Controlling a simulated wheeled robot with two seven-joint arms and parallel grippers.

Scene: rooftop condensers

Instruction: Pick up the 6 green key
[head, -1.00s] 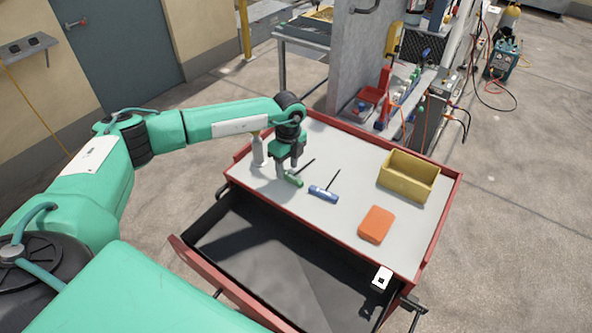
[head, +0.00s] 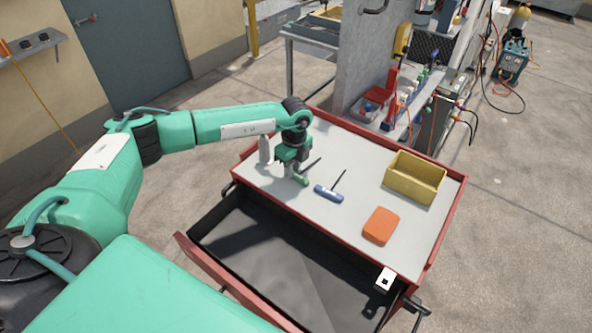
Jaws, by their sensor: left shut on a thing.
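The green key (head: 301,181), a T-handle hex key with a green handle and a dark shaft, is at the left part of the cart's grey top (head: 345,230). My left gripper (head: 291,175) points down over it and is shut on its handle. The jaws hide part of the handle, and I cannot tell whether the key is clear of the top. A blue T-handle key (head: 328,194) lies just to the right, apart from the gripper. My right gripper is not in view.
A grey-white bottle (head: 264,150) stands close behind the left gripper. A yellow bin (head: 415,178) and an orange case (head: 380,226) are on the right of the top. The open drawer (head: 270,250) juts out in front. A grey wall panel stands behind the cart.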

